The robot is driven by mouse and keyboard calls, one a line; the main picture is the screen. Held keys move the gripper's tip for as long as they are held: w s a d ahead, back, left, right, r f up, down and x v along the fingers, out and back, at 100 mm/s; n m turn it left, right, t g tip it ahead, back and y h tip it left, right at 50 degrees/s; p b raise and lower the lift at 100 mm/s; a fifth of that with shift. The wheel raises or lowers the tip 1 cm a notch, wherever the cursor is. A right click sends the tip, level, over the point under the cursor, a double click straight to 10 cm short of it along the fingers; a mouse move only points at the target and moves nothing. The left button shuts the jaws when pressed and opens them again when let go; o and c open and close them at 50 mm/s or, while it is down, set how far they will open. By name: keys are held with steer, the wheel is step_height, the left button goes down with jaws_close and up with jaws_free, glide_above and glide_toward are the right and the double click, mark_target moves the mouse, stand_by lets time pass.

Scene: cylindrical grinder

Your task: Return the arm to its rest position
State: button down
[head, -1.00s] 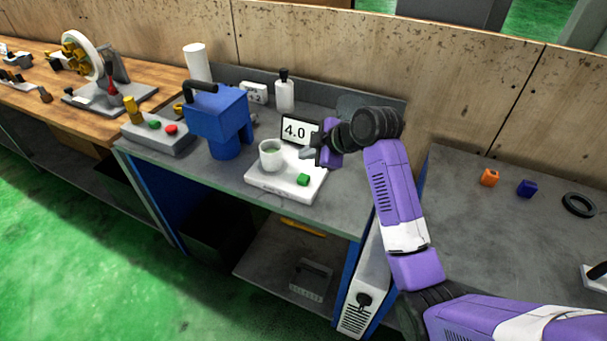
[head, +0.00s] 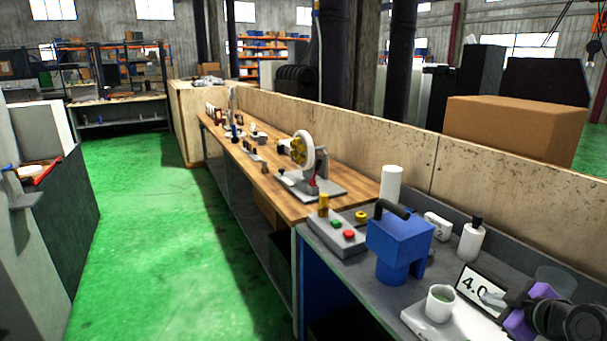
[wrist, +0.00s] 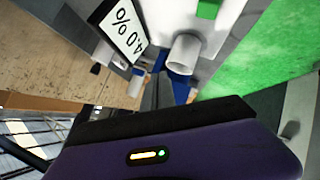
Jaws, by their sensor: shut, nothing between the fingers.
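My gripper (head: 492,298) is at the lower right of the head view, with its grey fingertips shut and empty. The cup stands on a white device (head: 425,325), in front of a display (head: 481,287) reading 4.0. In the wrist view the cup (wrist: 184,54) and the display (wrist: 122,30) show beyond my purple gripper body. Most of my arm is cut off by the head view's edge.
A blue block-shaped device (head: 398,240) with a black handle, a button box (head: 338,236), a white bottle (head: 471,242) and a white cylinder (head: 391,184) crowd the grey bench. A wooden bench (head: 265,185) with a wheel machine runs beyond. The green floor (head: 150,230) at left is clear.

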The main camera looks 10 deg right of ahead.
steer(key=s+a+f+m+t, duration=0.1)
steer(key=s+a+m, duration=0.1)
steer(key=s+a, duration=0.7)
steer(key=s+a+f+m+t, duration=0.1)
steer(key=s+a, duration=0.8)
steer(key=s, duration=0.9)
steer(key=s+a+f+m+t+y, duration=0.1)
steer(key=s+a+m, duration=0.2)
steer(key=s+a, duration=0.6)
steer(key=s, duration=0.5)
steer(key=shift+s+a+f+m+t, duration=0.15)
steer(key=shift+m+t, duration=0.25)
